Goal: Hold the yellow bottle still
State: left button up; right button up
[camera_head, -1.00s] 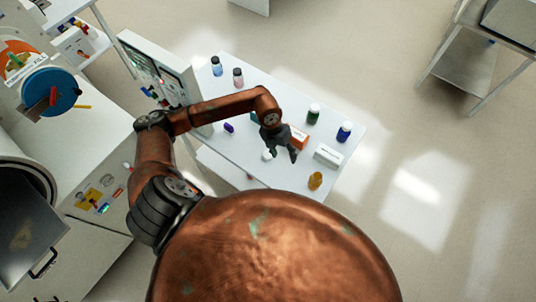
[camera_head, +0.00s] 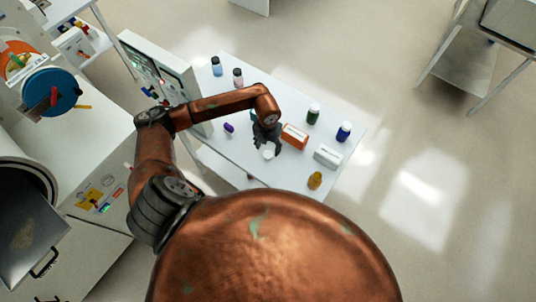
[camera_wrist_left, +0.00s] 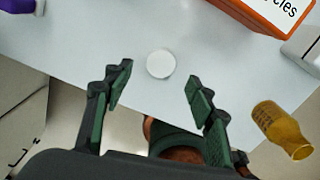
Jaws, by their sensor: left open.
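The yellow bottle (camera_head: 315,181) stands near the front right corner of the white table. In the left wrist view the yellow bottle (camera_wrist_left: 280,130) shows at the right, outside the fingers and apart from them. My left gripper (camera_head: 267,144) is open and empty over the table, to the left of the bottle. In its wrist view the two green-black fingers (camera_wrist_left: 158,88) are spread wide, with a round white lid-like thing (camera_wrist_left: 161,64) just beyond the gap between them. My right gripper does not show in either view.
An orange box (camera_head: 294,136) and a white box (camera_head: 327,156) lie right of the gripper. Green (camera_head: 313,114) and blue (camera_head: 344,131) bottles stand behind. A purple item (camera_head: 229,128) is to the left.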

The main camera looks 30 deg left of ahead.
aim_at(268, 154)
pick_arm(q)
jog(key=shift+f, duration=0.1)
notch_tip(268, 154, down, 5)
jog(key=shift+w+p, duration=0.15)
jog(key=shift+p, duration=0.6)
jog(key=shift+c, duration=0.7)
jog(key=shift+c, duration=0.6)
jog(key=c, duration=0.6)
jog(key=shift+o, duration=0.2)
